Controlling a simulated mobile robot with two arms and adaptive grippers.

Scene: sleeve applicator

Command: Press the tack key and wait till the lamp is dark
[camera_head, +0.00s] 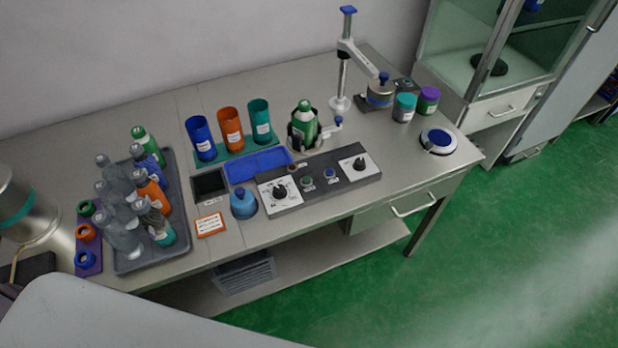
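A dark control panel (335,191) lies near the front edge of the bench. It has a black knob (280,192) on a white dial plate at its left and another black knob (359,163) on a white plate at its right. Between them are a small green button (307,183) and a small blue button (329,174). A small brownish round piece (292,167), perhaps a lamp, sits behind them; I cannot tell whether it is lit. The labels are too small to read, so I cannot tell which is the tack key. Neither gripper is in view.
A green bottle (304,125) stands in a holder behind the panel. A blue domed piece (243,203) sits just left of it. A grey tray (181,238) of several bottles is at left. A post stand (342,85) rises at the back. Bare bench lies right of the panel.

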